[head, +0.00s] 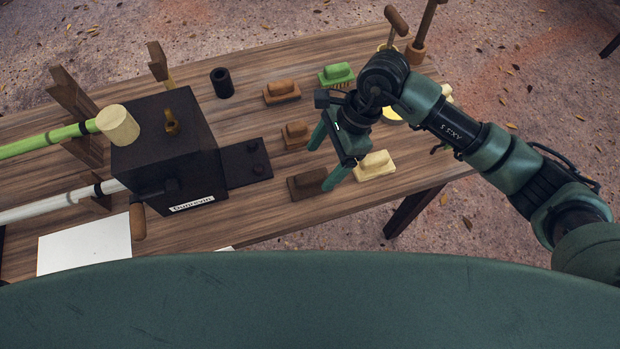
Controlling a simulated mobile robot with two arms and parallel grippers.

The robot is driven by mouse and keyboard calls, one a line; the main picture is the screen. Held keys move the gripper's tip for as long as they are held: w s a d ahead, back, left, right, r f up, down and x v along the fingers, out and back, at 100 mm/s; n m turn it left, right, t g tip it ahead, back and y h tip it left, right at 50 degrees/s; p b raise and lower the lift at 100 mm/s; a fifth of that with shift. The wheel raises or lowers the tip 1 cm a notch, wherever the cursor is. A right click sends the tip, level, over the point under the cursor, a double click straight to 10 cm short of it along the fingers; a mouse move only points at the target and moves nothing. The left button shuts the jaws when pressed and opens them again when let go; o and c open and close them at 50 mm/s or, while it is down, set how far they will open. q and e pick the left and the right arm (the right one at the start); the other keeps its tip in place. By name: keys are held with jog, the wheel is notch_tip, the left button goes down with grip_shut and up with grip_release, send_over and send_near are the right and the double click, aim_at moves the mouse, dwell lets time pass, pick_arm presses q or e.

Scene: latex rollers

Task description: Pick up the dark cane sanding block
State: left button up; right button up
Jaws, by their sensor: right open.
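The dark brown sanding block (305,184), with a raised grip on top, lies on the wooden table near its front edge. My right gripper (326,160) is open and empty, with its green fingers pointing down and left. In the picture one fingertip is above and behind the dark block, and the other is at its right end, partly covering it. I cannot tell how high the fingers are above the table. My left gripper is not in view.
A cream block (376,166) lies just right of the dark one. A mid-brown block (295,135), an orange-brown block (281,92) and a green brush (337,76) lie farther back. A black machine (165,150) with a flat plate (245,164) stands to the left.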

aim_at(312, 175)
jog(key=shift+f, duration=0.4)
jog(key=p+x, duration=0.3)
jog(key=x, duration=0.3)
jog(key=shift+a+f, duration=0.15)
jog(key=shift+a, duration=0.05)
jog(key=shift+a+f, duration=0.1)
jog(key=shift+f, duration=0.2)
jog(key=shift+w, duration=0.1)
jog(key=c, duration=1.5)
jog(key=shift+r, duration=0.1)
jog(key=shift+r+b, duration=2.2)
jog(key=shift+r, duration=7.8)
